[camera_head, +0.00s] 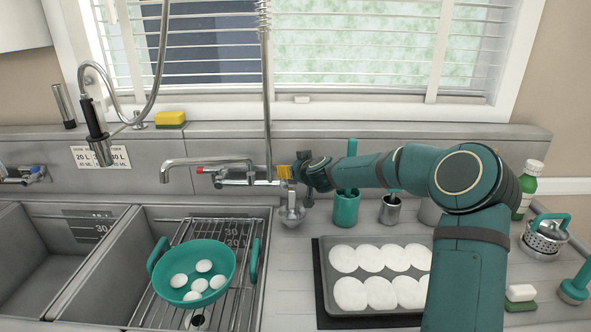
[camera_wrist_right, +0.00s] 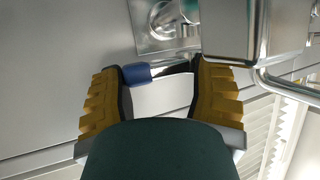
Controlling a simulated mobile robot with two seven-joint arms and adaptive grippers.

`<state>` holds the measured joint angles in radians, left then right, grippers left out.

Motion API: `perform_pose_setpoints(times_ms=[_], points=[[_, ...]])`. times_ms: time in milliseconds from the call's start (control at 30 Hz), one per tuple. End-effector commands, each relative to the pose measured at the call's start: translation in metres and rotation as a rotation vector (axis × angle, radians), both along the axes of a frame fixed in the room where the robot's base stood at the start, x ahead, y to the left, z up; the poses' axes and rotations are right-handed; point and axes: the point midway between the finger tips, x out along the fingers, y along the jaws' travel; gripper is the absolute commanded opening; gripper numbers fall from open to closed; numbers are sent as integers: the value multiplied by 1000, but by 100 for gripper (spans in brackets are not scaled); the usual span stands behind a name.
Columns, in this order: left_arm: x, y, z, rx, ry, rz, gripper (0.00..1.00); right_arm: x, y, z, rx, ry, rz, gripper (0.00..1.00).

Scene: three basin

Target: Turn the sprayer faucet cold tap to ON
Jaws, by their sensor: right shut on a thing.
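The sprayer faucet (camera_head: 235,181) is mounted on the wall behind the sinks, with a long spout reaching left and a tall riser pipe (camera_head: 266,95). Its red-marked hot tap (camera_head: 203,170) shows on the left. The cold tap is hidden by my gripper in the head view; in the right wrist view its blue handle (camera_wrist_right: 137,74) lies between my yellow finger pads, close to the left one. My right gripper (camera_head: 285,172), also in the wrist view (camera_wrist_right: 160,80), is shut on this handle. My left gripper is not in view.
A green pan (camera_head: 205,262) with white pieces sits on a rack over the right sink. A dark tray (camera_head: 382,311) with white rounds, a green utensil cup (camera_head: 346,208) and a metal cup (camera_head: 390,210) stand near my right arm. The spray head (camera_head: 97,130) hangs at left.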

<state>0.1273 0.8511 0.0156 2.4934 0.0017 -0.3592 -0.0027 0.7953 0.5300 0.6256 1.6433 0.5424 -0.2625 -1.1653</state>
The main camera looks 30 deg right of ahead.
Motion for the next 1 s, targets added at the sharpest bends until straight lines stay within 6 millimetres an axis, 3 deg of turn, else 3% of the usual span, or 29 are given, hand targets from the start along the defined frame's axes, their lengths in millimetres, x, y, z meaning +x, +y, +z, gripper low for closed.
perform_pose_setpoints(times_ms=[367, 700, 1000], points=[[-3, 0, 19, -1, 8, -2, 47, -2, 5, 1, 1, 5, -105, 29], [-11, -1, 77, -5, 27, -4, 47, -7, 14, 5, 1, 5, -391, 29], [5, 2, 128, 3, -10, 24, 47, -11, 21, 5, -1, 2, -679, 28]])
